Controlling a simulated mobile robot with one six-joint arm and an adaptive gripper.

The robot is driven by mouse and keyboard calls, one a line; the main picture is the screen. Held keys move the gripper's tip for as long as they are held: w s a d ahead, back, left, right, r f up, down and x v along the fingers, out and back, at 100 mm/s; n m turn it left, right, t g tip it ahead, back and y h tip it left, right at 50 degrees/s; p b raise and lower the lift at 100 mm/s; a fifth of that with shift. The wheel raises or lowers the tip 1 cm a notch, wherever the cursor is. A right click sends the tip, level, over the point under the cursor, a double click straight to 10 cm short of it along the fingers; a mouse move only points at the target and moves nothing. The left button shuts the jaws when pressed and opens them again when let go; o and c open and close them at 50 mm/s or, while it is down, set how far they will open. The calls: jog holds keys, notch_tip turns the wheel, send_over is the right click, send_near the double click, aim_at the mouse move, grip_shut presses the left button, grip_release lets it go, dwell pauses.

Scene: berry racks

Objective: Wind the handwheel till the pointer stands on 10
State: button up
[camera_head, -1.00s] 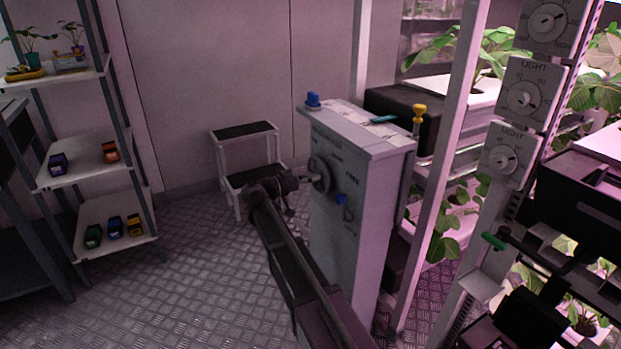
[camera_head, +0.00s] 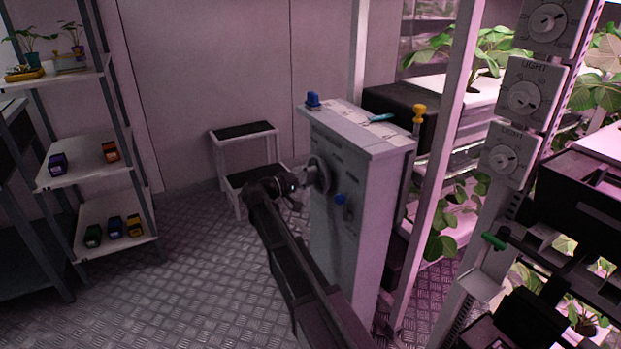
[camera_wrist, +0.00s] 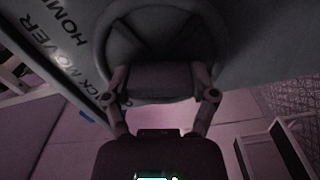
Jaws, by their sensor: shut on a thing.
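The grey handwheel (camera_head: 320,175) sits on the side of a tall grey cabinet (camera_head: 340,235). In the wrist view the handwheel (camera_wrist: 100,45) fills the upper middle, with dark openings between its spokes. My gripper (camera_head: 299,184) reaches it from the left. In the wrist view my gripper (camera_wrist: 163,88) has one finger on each side of a grey part of the wheel and is shut on it. The cabinet top carries small scale-like marks (camera_head: 350,112), too small to read. I cannot make out the pointer or its number.
A step stool (camera_head: 243,131) stands behind. A shelf (camera_head: 95,176) with small coloured items is left. Plant racks and posts (camera_head: 445,150) crowd the right. Floor at left is clear.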

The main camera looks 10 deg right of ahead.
jog(key=shift+n, duration=1.3)
jog(key=o, duration=1)
jog(key=shift+v, duration=6)
